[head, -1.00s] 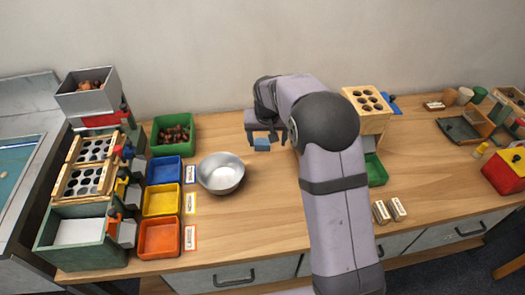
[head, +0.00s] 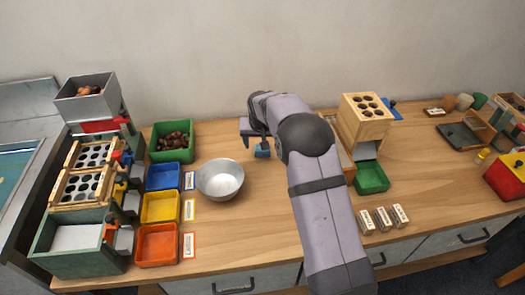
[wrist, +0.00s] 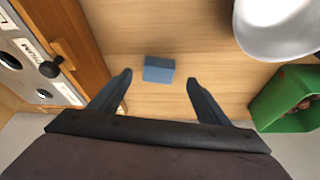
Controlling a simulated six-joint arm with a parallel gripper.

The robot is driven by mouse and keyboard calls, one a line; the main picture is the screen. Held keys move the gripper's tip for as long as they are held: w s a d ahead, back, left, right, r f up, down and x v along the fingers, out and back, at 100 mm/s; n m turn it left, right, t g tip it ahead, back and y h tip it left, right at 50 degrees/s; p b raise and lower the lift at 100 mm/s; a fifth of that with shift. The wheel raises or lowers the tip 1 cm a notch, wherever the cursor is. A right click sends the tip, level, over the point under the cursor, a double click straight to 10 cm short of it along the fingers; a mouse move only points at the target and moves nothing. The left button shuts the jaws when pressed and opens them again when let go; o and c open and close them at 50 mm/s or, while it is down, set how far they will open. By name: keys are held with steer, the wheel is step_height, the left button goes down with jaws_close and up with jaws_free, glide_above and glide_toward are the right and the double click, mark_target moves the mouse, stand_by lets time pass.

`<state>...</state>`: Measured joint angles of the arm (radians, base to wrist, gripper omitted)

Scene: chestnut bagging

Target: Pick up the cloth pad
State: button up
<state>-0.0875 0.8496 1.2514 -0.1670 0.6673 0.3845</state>
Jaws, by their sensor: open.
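The cloth pad is a small blue block (head: 262,152) lying on the wooden table behind and to the right of the metal bowl. In the wrist view the pad (wrist: 158,69) lies flat on the table, centred in the gap between my fingertips. My gripper (wrist: 159,78) is open and empty, with one dark finger on each side of the pad and visible gaps to both. In the head view my gripper (head: 257,138) is right at the pad, and my arm hides part of the area. I cannot tell the exact height of the fingertips above the table.
A metal bowl (head: 220,179) and a green tray of chestnuts (head: 172,141) stand left of the pad. Blue, yellow and orange trays line up farther left. A wooden box with holes (head: 364,120) and a green tray (head: 371,178) stand right of my arm. The front-middle table is clear.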

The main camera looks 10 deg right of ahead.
steer(key=shift+p+x, duration=0.55)
steer(key=shift+x, duration=1.95)
steer(key=shift+s+d, duration=0.1)
steer(key=shift+s, duration=0.05)
steer(key=c, duration=1.1)
